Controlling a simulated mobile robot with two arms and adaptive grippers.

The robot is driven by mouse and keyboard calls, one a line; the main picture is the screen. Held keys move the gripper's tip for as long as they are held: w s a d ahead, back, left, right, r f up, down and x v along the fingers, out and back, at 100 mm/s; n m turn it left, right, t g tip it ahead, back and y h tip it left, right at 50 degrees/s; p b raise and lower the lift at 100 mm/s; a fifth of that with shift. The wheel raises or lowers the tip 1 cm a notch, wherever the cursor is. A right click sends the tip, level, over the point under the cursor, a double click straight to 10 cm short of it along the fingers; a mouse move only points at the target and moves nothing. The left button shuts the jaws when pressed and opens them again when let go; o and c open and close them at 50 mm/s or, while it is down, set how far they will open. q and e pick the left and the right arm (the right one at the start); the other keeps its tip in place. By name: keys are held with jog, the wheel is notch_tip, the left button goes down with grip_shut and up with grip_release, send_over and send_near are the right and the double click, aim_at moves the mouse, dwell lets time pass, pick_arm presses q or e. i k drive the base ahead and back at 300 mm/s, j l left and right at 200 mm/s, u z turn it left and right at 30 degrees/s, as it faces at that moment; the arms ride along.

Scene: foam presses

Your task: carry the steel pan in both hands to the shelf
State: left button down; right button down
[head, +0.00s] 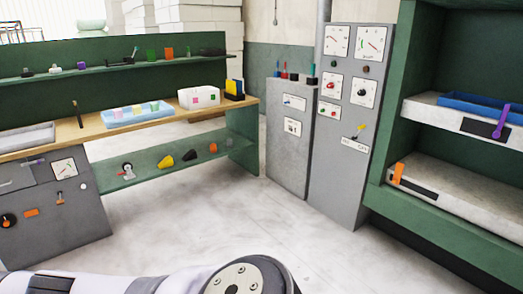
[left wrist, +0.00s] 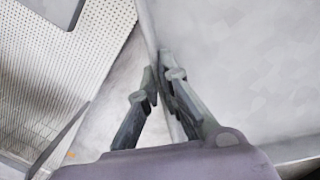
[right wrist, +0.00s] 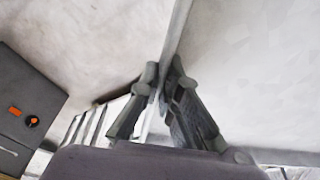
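The steel pan shows only in the wrist views, as a broad pale grey surface with a thin upright edge, in the left wrist view (left wrist: 240,60) and in the right wrist view (right wrist: 255,70). My left gripper (left wrist: 161,78) has its fingers closed on either side of one edge of the pan. My right gripper (right wrist: 164,76) is closed the same way on another edge. The pan and both grippers are out of the head view. A green lower shelf (head: 145,174) with several small objects runs under the wooden bench; a narrow upper shelf (head: 110,69) runs above it.
The wooden bench top (head: 85,130) bears a blue tray (head: 112,123) and a white box (head: 198,94). Grey cabinets (head: 342,130) with dials stand in the middle. A green rack (head: 400,215) at right holds a blue tray (head: 470,103). The floor (head: 205,220) between is clear.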

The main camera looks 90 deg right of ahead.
aim_at(466, 186)
jog(key=z, duration=4.3)
jog(key=i+j+z, duration=0.15)
jog(key=i, duration=0.2)
jog(key=i+j+z, duration=0.15)
jog(key=i, duration=0.2)
jog(key=i+j, duration=0.25)
jog(key=i, duration=0.25)
jog(key=i+j, duration=0.3)
jog(key=i, duration=0.2)
jog(key=i+j, duration=0.25)
jog(key=i, duration=0.2)
jog(key=i+j, duration=0.3)
jog(key=i, duration=0.2)
